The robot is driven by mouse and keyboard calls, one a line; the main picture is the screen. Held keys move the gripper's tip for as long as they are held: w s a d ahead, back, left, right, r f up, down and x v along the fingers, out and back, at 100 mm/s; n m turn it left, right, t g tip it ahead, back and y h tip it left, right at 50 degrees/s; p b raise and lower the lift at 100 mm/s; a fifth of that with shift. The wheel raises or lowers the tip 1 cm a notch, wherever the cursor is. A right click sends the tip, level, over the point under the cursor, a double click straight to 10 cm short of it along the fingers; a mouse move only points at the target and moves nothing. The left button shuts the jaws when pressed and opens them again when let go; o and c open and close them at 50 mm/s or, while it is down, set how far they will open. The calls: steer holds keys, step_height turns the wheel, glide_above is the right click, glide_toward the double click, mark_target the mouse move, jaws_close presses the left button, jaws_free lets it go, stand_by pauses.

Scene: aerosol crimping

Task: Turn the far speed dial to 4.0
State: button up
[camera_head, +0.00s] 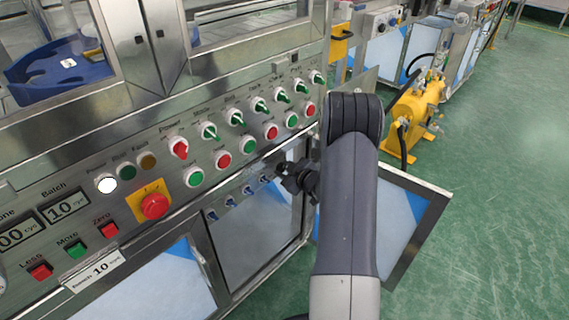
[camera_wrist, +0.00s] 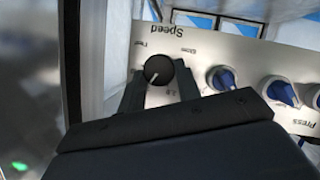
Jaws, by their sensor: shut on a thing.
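The speed dial (camera_wrist: 158,69) is a round black knob with a white pointer line on a pale panel, under an upside-down "Speed" label, in the wrist view. Its line points down and slightly left in that picture. My gripper (camera_wrist: 160,86) is shut on the dial, with one black finger on each side of it. In the head view my gripper (camera_head: 297,179) is at the right end of the row of small blue knobs, and it hides the dial. Small scale marks around the dial are too blurred to read surely.
Blue knobs (camera_wrist: 221,78) sit beside the dial, the nearest close to my right finger. Above the low row are red and green buttons (camera_head: 271,131) and green switches. An open cabinet door (camera_head: 405,215) stands right of my arm. Green floor lies beyond.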

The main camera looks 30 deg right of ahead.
stand_by(0.5)
steer(key=o, duration=1)
steer(key=shift+p, duration=0.3)
steer(key=shift+p+v, duration=1.15)
steer(key=shift+v, duration=4.3)
steer(key=shift+d, duration=0.15)
